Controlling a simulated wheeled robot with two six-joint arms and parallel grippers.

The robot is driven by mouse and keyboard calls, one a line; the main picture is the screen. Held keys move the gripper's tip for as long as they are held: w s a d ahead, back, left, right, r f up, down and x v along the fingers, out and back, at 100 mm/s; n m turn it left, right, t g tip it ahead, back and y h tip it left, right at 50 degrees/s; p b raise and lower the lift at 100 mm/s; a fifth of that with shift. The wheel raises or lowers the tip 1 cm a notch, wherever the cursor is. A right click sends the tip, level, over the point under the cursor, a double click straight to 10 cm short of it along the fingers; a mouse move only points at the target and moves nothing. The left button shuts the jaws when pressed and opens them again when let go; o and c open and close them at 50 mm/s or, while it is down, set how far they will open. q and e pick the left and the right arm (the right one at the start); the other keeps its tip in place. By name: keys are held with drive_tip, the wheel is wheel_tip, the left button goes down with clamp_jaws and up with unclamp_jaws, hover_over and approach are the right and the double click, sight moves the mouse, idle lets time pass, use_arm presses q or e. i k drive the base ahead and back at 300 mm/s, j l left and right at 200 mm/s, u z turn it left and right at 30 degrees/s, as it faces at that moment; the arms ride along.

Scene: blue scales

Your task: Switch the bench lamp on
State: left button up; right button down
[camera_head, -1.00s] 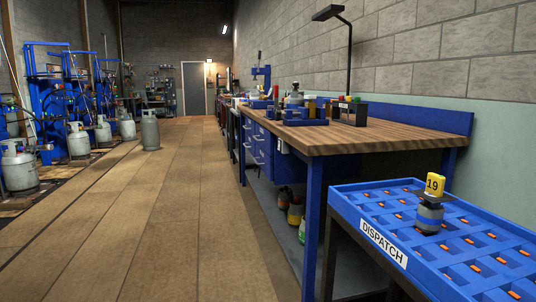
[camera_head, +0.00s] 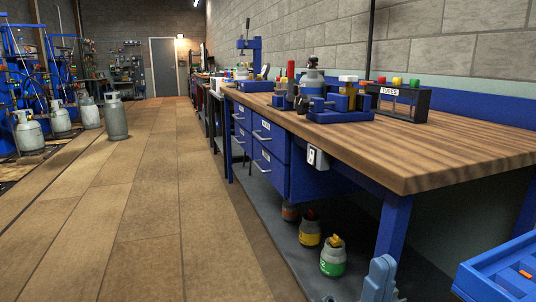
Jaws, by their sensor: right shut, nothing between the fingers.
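The bench lamp shows only as its thin dark pole (camera_head: 370,40) at the back of the workbench; its head is out of the frame. A white box with a dark switch-like part (camera_head: 317,157) is fixed to the bench front, just right of the blue drawers. I cannot tell the switch position or whether the lamp is lit. My right gripper (camera_head: 381,268) shows at the bottom edge, shut and empty, below and to the right of the white box and well apart from it. My left gripper is not in view.
The wooden bench top (camera_head: 440,150) has a bare right part; a blue fixture with a small cylinder (camera_head: 312,80) and a TUBES rack (camera_head: 398,103) stand on it. Small cylinders (camera_head: 333,258) sit on the low shelf. A blue tray (camera_head: 500,270) is at bottom right. The floor (camera_head: 150,200) is open on the left.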

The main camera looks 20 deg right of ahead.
sight(310, 160)
drive_tip(key=i+z, duration=0.1)
drive_tip(key=i, duration=0.35)
drive_tip(key=i+j+z, duration=0.15)
drive_tip(key=i, duration=0.3)
